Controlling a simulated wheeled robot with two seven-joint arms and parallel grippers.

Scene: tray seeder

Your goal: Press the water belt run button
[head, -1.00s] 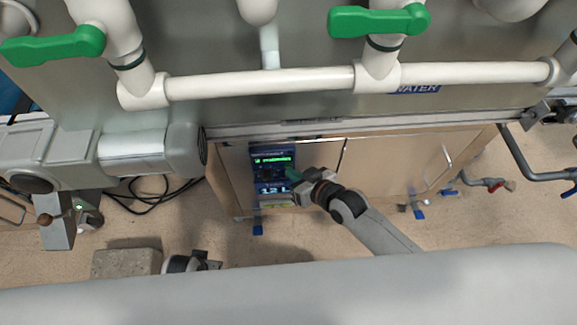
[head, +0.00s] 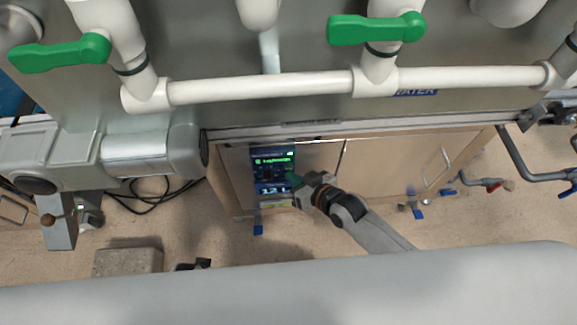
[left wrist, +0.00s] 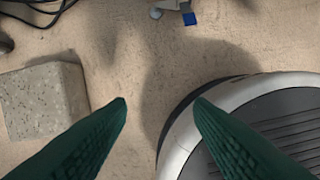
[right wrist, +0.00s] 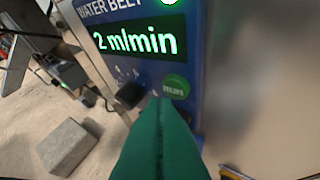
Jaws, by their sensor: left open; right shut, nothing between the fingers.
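The blue water belt control panel (head: 272,158) is on the front of the cabinet under the seeder. In the right wrist view the panel (right wrist: 188,60) shows "WATER BELT" and a lit green display. The green run button (right wrist: 175,86) is below the display, with a black knob (right wrist: 130,96) to its left. My right gripper (head: 294,183) is shut and empty. Its green fingertips (right wrist: 163,103) are at the button's lower edge; I cannot tell whether they touch it. My left gripper (left wrist: 160,101) is open and empty above the floor.
White pipes with green valve handles (head: 376,28) cross above the cabinet. A grey motor housing (head: 152,152) is at the left. A concrete block (head: 128,261) and black cables (head: 150,192) are on the floor. A dark bent pipe (head: 530,170) stands at the right.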

